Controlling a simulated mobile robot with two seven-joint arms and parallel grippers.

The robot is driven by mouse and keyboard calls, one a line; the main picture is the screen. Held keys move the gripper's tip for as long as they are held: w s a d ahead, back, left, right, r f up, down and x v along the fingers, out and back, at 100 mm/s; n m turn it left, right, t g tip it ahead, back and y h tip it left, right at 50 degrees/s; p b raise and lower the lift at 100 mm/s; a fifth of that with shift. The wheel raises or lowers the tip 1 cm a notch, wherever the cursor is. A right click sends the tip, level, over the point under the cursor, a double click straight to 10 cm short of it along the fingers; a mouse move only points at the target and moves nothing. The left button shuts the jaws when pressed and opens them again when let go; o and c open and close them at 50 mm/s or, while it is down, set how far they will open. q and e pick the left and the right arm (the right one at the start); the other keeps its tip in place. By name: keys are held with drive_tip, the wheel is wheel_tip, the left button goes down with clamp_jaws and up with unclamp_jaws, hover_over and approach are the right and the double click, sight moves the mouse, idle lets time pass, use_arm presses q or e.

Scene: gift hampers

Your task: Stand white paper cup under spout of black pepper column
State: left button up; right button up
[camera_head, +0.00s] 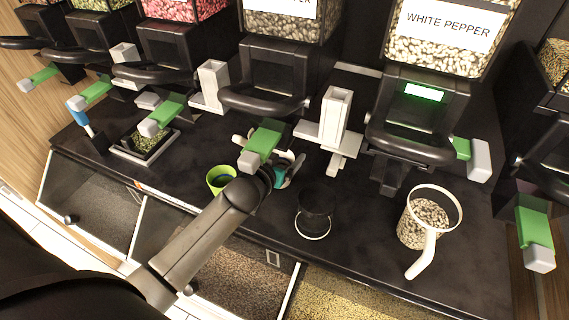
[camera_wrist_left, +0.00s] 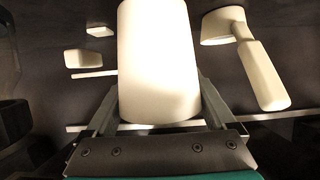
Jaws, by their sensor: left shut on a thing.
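My left gripper (camera_head: 284,168) is at the counter front, below the column whose cut-off label ends in "PPER" (camera_head: 283,18); its first word is out of view. In the left wrist view my left gripper (camera_wrist_left: 158,122) is shut on the white paper cup (camera_wrist_left: 160,65), which sits between its fingers. In the head view the cup is mostly hidden behind the gripper and the green lever (camera_head: 263,141). I cannot tell whether it touches the counter. The column's spout is not clearly visible. My right gripper is not in view.
The WHITE PEPPER column (camera_head: 430,45) has a lit green display. A white-rimmed, handled container (camera_head: 409,232) of peppercorns stands below it. A green cup (camera_head: 219,179) is left of my gripper, and a dark cup (camera_head: 317,200) is right of it. Green levers jut out nearby.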

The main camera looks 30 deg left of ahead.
sight(285, 163)
use_arm(q)
drive_tip(key=shift+w+f+b, duration=0.15)
drive_tip(key=shift+f+b, duration=0.4)
drive_tip(key=shift+f, duration=1.2)
drive_tip(key=shift+f, duration=0.15)
drive_tip(key=o, duration=1.2)
drive_tip(key=shift+r, duration=0.2)
drive_tip(key=shift+s, duration=0.25)
drive_tip(key=p+v, duration=0.2)
drive_tip(key=v, duration=0.9)
drive_tip(key=shift+s+r, duration=0.15)
drive_tip(key=shift+s, duration=0.1)
